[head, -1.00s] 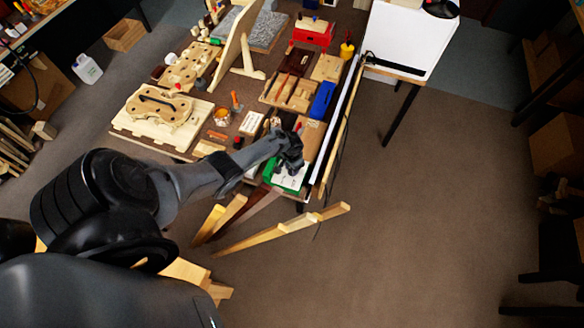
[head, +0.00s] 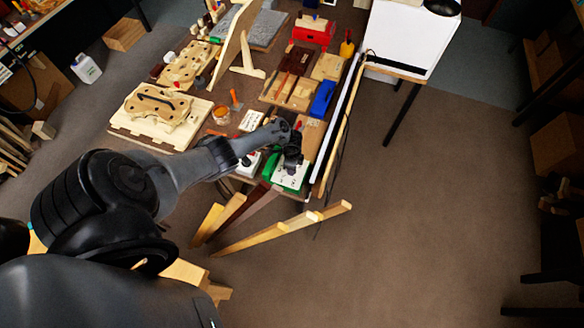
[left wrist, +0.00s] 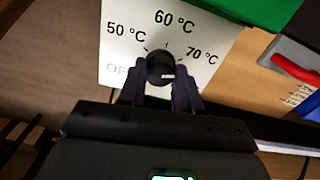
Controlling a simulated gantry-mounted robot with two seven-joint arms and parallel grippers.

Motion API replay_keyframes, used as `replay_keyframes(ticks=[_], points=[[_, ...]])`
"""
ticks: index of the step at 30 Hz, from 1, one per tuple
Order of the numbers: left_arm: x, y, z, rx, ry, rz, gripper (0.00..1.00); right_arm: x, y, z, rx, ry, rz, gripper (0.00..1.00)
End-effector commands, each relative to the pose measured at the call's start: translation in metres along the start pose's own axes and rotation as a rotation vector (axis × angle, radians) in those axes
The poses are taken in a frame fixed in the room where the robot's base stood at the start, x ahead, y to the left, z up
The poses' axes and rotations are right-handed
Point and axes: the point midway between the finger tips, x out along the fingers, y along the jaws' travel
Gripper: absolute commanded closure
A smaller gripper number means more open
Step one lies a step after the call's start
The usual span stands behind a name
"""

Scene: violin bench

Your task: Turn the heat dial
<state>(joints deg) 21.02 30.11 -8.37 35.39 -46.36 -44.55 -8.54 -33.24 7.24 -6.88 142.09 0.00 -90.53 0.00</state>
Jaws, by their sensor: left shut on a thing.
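The heat dial (left wrist: 161,67) is a small black knob with a white pointer mark on a white panel (left wrist: 120,45). The panel is printed OFF, 50 °C, 60 °C and 70 °C around it. The white mark points to the right, below the 70 °C label. My left gripper (left wrist: 160,82) is shut on the dial, one finger on each side. In the head view the left gripper (head: 291,165) is over the green-edged unit (head: 271,170) with the white panel at the bench's front right corner. My right gripper is not in view.
Beside the panel lies a grey box (left wrist: 292,58) with a red-handled item. The bench holds a violin mould (head: 155,105), a blue box (head: 323,98) and a red box (head: 314,30).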

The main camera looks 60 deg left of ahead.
Motion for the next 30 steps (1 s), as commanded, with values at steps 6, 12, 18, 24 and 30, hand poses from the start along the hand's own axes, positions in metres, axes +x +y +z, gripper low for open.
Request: replay_keyframes(ticks=[6, 12, 18, 24, 30], points=[[0.002, -0.001, 0.002, 0.208, -0.003, -0.002, 0.97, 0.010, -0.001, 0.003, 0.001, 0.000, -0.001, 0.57], [0.002, -0.002, 0.001, 0.396, -0.003, -0.003, 0.97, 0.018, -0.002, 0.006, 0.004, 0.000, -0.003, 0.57], [0.003, -0.001, 0.001, 0.571, -0.003, -0.001, 0.97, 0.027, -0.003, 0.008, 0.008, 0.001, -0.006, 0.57], [0.003, -0.001, 0.001, 0.707, -0.003, -0.001, 0.97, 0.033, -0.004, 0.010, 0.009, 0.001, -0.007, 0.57], [0.002, -0.001, 0.001, 0.793, -0.002, -0.001, 0.97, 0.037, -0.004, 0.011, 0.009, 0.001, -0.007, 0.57]])
